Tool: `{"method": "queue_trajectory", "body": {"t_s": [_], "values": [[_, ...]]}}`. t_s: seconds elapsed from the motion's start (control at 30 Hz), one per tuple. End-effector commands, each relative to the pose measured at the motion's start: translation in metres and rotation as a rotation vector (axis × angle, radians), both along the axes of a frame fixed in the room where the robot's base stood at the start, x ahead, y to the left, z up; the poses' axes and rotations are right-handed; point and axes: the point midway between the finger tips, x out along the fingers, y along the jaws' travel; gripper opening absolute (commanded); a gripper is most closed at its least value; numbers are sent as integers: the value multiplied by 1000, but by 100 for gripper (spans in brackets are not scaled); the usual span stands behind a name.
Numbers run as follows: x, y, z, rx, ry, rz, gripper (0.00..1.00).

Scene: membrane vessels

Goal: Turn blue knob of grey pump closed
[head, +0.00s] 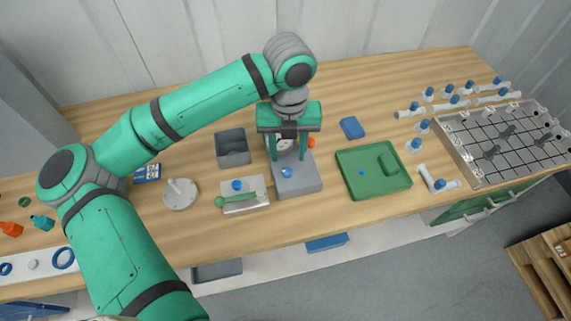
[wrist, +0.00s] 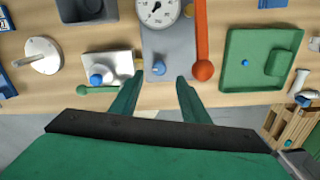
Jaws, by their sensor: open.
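The grey pump (head: 308,182) stands on the table with a round white gauge, and it also shows in the wrist view (wrist: 180,65). Its blue knob (head: 286,172) is on the front part, below the gauge; in the wrist view the knob (wrist: 158,68) lies just beyond and between my fingertips. An orange-red lever (wrist: 202,50) runs along the pump's right side. My gripper (head: 288,157) is open above the pump, pointing down, with its fingers either side of the knob's line in the wrist view (wrist: 156,82). I cannot tell whether they touch it.
Left of the pump is a silver block (head: 246,207) with another blue knob and a green lever. A grey bin (head: 233,147) stands behind it. A green tray (head: 373,186) lies right of the pump, with a blue box (head: 352,127) behind. A round grey base with a post (head: 180,195) stands farther left.

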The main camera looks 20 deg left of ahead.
Motion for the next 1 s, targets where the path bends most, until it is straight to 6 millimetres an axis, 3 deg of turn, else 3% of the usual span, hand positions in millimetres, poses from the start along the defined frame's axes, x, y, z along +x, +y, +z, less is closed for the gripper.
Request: {"method": "queue_trajectory", "body": {"t_s": [0.2,0.4,0.8,0.83,1.0], "values": [[-2,5,-39,-3,2,11,42],[-2,7,-61,-3,0,16,42],[-2,6,-69,-1,0,12,42],[-2,6,-69,-1,0,12,39],[-2,6,-68,-1,0,11,0]]}}
